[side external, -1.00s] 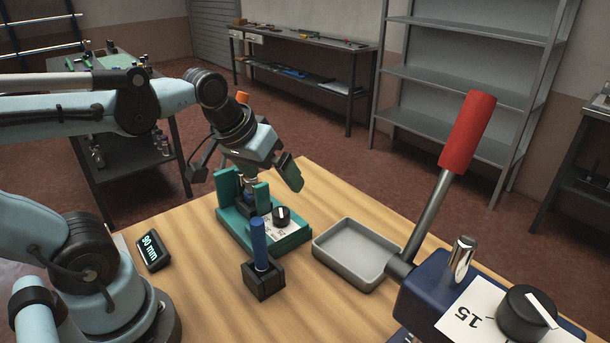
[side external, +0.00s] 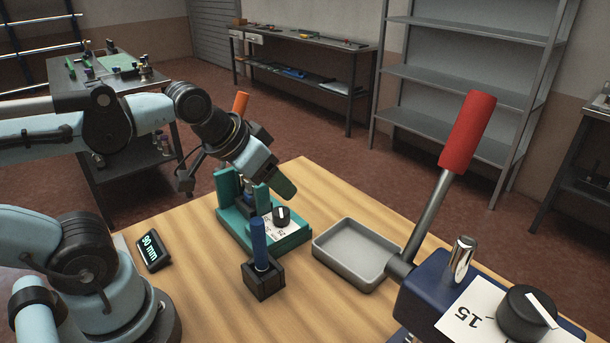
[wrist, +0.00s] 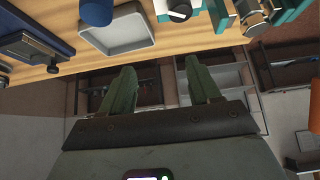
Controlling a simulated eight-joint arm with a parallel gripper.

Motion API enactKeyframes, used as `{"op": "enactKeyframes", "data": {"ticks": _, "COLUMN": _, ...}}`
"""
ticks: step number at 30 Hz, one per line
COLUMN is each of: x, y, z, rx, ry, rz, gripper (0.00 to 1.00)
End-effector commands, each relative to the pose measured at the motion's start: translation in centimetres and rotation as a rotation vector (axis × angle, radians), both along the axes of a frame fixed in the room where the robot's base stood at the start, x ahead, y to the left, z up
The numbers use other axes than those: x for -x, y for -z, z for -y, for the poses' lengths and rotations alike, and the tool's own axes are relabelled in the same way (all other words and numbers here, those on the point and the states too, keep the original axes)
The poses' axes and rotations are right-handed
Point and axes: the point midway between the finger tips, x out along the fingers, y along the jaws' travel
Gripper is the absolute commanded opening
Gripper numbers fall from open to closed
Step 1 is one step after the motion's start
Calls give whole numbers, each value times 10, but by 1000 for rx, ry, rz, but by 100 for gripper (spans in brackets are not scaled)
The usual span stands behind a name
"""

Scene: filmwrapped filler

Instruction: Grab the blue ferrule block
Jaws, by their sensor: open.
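The blue ferrule block appears to be the dark block (side external: 264,282) with an upright blue cylinder (side external: 259,243) on it, standing on the wooden table in front of the teal fixture. In the wrist view the blue cylinder (wrist: 97,12) shows at the top edge, cut off. My gripper (side external: 284,186) is above the teal fixture, tilted, behind and above the blue cylinder and apart from it. Its green fingers (wrist: 162,86) are spread with nothing between them in the wrist view.
The teal fixture (side external: 287,241) carries a black knob (side external: 281,214) and a scale card. A grey tray (side external: 352,252) lies to its right. A dark blue press with a red-handled lever (side external: 466,130) stands at front right. A 90 mm display (side external: 153,250) is at left.

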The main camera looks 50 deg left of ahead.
Motion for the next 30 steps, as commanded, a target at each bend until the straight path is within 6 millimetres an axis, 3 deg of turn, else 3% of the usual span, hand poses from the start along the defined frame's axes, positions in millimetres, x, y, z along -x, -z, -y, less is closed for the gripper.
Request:
{"op": "enactKeyframes", "data": {"ticks": 10, "x": 0, "y": -58, "z": 0, "rx": 1, "ry": -1, "rz": 0, "gripper": 62}}
{"op": "enactKeyframes", "data": {"ticks": 23, "x": 19, "y": -19, "z": -2, "rx": -128, "ry": -238, "rz": -136, "gripper": 62}}
{"op": "enactKeyframes", "data": {"ticks": 30, "x": 29, "y": -16, "z": -13, "rx": -275, "ry": -545, "rz": -30, "gripper": 62}}
